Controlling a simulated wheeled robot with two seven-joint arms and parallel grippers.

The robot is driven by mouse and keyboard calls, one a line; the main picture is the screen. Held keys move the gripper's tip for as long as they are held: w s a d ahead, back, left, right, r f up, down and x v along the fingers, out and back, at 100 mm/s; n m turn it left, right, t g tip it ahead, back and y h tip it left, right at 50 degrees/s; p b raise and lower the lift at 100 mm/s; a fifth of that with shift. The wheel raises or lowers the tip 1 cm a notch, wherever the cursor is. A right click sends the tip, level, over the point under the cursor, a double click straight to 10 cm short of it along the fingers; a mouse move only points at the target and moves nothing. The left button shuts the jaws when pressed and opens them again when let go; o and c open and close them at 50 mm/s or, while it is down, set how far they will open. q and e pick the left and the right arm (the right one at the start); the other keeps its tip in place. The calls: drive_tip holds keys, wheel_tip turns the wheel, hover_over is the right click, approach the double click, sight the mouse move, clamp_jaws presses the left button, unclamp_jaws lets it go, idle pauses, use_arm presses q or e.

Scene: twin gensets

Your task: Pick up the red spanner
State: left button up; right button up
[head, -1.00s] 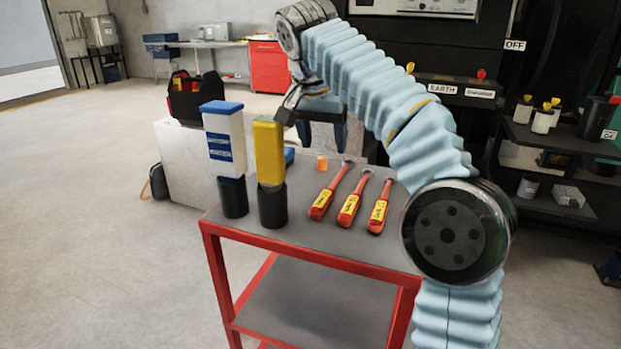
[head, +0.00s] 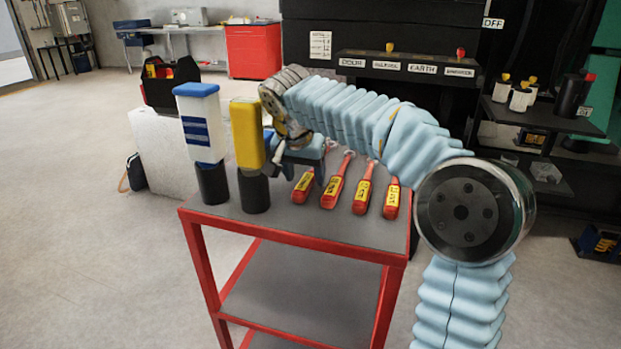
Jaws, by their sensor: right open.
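Several red-handled tools with yellow labels lie side by side on the grey top of a red-framed trolley (head: 330,230) in the head view. From the left they are one tool (head: 303,188), a second (head: 333,190), a third (head: 362,196) and one at the right end (head: 391,203). The labels are too small to read, so I cannot tell which is the red spanner. My right gripper (head: 303,172) is open and points down over the far end of the leftmost tool, hiding part of it. I cannot tell whether it touches. My left gripper is out of view.
A white-and-blue block (head: 203,130) and a yellow block (head: 246,135) stand upright in black holders, left of my right gripper. A tool bag (head: 172,85) sits on a pale block (head: 158,150) behind. Dark shelving (head: 545,120) stands at the right.

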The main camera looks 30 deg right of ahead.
drive_tip(key=shift+x, duration=0.8)
clamp_jaws()
